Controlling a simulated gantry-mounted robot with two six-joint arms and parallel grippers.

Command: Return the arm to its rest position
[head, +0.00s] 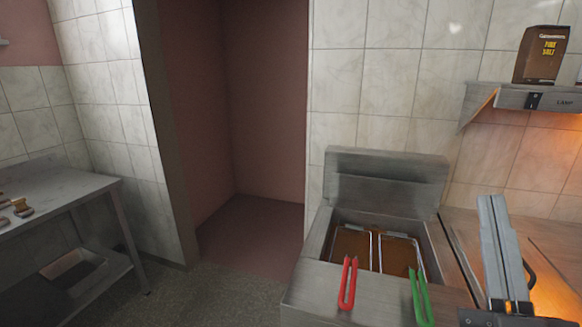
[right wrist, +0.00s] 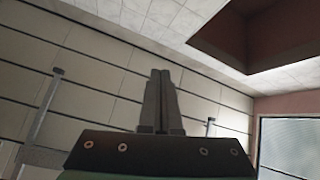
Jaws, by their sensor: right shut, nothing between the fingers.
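My right gripper (head: 503,245) is at the lower right of the head view, in front of the counter beside the fryer. Its two grey fingers point up and lie together, with nothing between them. In the right wrist view the same gripper (right wrist: 160,100) shows its fingers closed against a background of wall and ceiling. My left gripper is in neither view.
A steel fryer (head: 387,170) holds two baskets, one with a red handle (head: 347,285) and one with a green handle (head: 418,298). A lit lamp shelf (head: 540,100) carries a brown salt package (head: 540,55). A steel table (head: 60,195) stands left; open floor lies between.

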